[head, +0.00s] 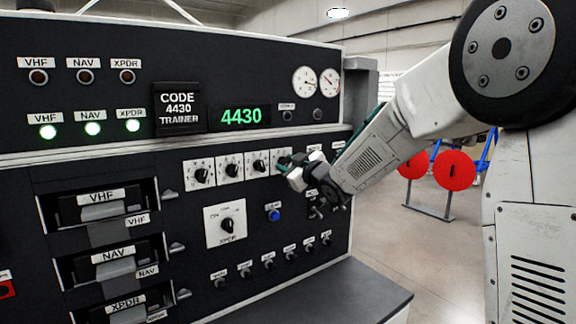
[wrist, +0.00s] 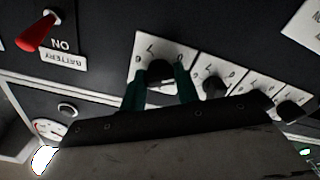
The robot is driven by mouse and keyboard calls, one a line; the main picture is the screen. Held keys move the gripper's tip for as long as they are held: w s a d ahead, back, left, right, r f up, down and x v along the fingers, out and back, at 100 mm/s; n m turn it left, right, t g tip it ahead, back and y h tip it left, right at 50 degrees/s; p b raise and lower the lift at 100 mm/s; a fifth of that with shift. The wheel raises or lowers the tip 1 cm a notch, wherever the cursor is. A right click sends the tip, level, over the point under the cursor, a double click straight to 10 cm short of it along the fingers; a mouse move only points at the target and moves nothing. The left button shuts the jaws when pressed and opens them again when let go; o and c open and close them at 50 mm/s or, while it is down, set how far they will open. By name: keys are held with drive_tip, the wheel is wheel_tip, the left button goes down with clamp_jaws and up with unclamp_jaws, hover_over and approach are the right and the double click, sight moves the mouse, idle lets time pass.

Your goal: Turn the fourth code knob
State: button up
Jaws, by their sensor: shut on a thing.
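Four-knob code row: the first (head: 201,175), second (head: 231,169) and third (head: 259,165) code knobs show on white dial plates in the head view. The fourth code knob (wrist: 160,70) is at the row's right end, mostly hidden by my gripper (head: 284,168) in the head view. In the wrist view my gripper's dark green fingers (wrist: 160,80) stand on both sides of the fourth knob and are shut on it. The green display (head: 241,117) reads 4430. The placard (head: 179,109) reads CODE 4430 TRAINER. The fourth knob's exact pointer setting is hard to read.
An XPDR selector knob (head: 227,224) and a blue button (head: 273,214) sit below the row. A red-handled switch (wrist: 38,32) shows in the wrist view. A ledge (head: 345,290) juts out below the panel.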

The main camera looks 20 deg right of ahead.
drive_tip(key=shift+n, duration=1.8)
drive_tip(key=shift+f, duration=0.1)
drive_tip(key=o, duration=1)
drive_tip(key=v, duration=0.8)
